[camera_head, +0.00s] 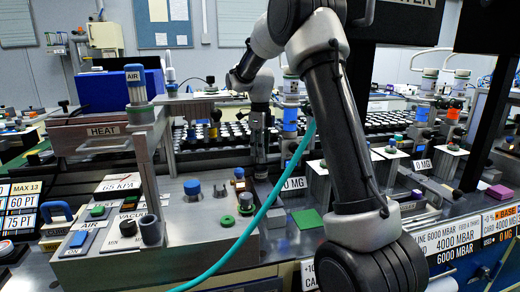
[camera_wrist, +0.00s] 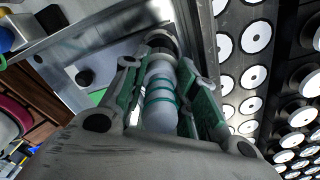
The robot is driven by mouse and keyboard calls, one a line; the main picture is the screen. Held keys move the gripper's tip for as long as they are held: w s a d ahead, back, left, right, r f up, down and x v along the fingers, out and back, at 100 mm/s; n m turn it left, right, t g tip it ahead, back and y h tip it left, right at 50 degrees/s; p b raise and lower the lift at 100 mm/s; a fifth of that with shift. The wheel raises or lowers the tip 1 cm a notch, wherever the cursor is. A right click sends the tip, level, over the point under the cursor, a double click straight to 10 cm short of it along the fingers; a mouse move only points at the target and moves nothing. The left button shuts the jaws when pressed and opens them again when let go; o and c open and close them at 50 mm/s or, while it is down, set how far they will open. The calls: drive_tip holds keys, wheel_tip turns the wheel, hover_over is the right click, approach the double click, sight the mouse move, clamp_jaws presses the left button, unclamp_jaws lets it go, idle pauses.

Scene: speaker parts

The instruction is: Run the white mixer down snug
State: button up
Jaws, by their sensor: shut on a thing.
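The white mixer (camera_wrist: 160,85), a white cylinder with green bands, lies between the fingers of my gripper (camera_wrist: 160,72) in the wrist view. The green-padded fingers are shut on its sides. A dark grey ring (camera_wrist: 160,42) shows at the mixer's far end; I cannot tell whether it is part of the mixer or a fitting below it. In the head view my gripper (camera_head: 260,158) points down between the front bench and the rack of discs. The mixer cannot be made out there, and how deep it sits is hidden.
Rows of white-faced black discs (camera_wrist: 257,38) lie close on the right in the wrist view. A metal bench (camera_head: 190,225) with a blue knob (camera_head: 192,187) stands left of my gripper. A teal hose (camera_head: 255,220) crosses in front. A green plate (camera_head: 307,219) lies to the right.

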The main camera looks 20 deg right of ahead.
drive_tip(key=shift+f+m, duration=0.2)
drive_tip(key=shift+m, duration=0.1)
drive_tip(key=o, duration=0.3)
drive_tip(key=shift+m, duration=0.3)
drive_tip(key=o, duration=0.5)
drive_tip(key=shift+o, duration=0.2)
wheel_tip(320, 180, up, 12)
drive_tip(key=shift+r, duration=0.1)
